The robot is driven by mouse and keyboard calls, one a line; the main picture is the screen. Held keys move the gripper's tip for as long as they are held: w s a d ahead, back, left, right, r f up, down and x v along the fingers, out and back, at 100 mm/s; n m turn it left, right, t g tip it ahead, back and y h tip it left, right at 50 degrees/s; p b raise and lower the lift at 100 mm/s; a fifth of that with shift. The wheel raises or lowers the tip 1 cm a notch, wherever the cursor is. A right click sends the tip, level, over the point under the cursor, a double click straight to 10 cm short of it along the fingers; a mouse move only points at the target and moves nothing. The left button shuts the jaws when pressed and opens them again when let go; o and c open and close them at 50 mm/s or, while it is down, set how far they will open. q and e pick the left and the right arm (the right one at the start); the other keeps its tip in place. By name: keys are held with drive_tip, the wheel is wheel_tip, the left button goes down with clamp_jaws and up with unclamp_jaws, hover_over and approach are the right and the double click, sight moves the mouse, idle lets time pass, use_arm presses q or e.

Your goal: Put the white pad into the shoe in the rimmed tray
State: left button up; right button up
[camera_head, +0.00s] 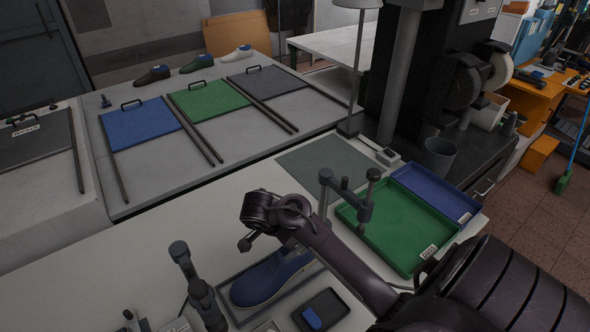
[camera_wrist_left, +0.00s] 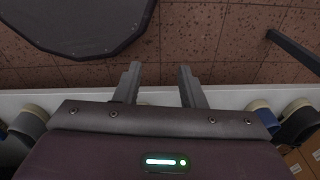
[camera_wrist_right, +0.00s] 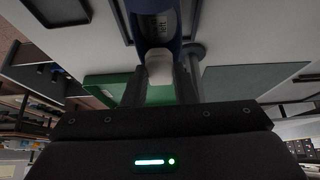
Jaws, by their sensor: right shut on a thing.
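A blue shoe (camera_head: 265,280) lies in a grey rimmed tray (camera_head: 228,318) at the bottom middle of the head view. In the right wrist view the shoe (camera_wrist_right: 143,35) is at the top, its printed inside showing. My right gripper (camera_wrist_right: 160,88) is shut on the white pad (camera_wrist_right: 159,68), which appears in front of the shoe's opening; I cannot tell whether they touch. In the head view my right arm reaches in from the right above the shoe, and the pad cannot be made out. My left gripper (camera_wrist_left: 158,80) is open and empty over the floor.
A small black tray (camera_head: 337,298) with a blue pad (camera_head: 312,318) is right of the shoe. Dark upright posts (camera_head: 199,285) stand left of it. A green tray (camera_head: 405,258) and a blue tray (camera_head: 462,208) lie at the right.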

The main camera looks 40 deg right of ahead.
drive_tip(key=o, duration=1)
use_arm(q)
drive_tip(key=shift+s+d, duration=0.3)
drive_tip(key=shift+s, duration=0.25)
drive_tip(key=shift+w, duration=0.1)
use_arm(e)
drive_tip(key=shift+r, duration=0.1)
wheel_tip(320, 180, up, 3)
drive_tip(key=p, duration=0.3)
wheel_tip(320, 180, up, 2)
drive_tip(key=shift+r+p, duration=0.1)
drive_tip(key=shift+p, duration=0.2)
drive_tip(key=shift+r, duration=1.35)
use_arm(q)
wheel_tip(320, 180, up, 3)
drive_tip(key=shift+a+r, duration=0.15)
drive_tip(key=shift+r, duration=0.05)
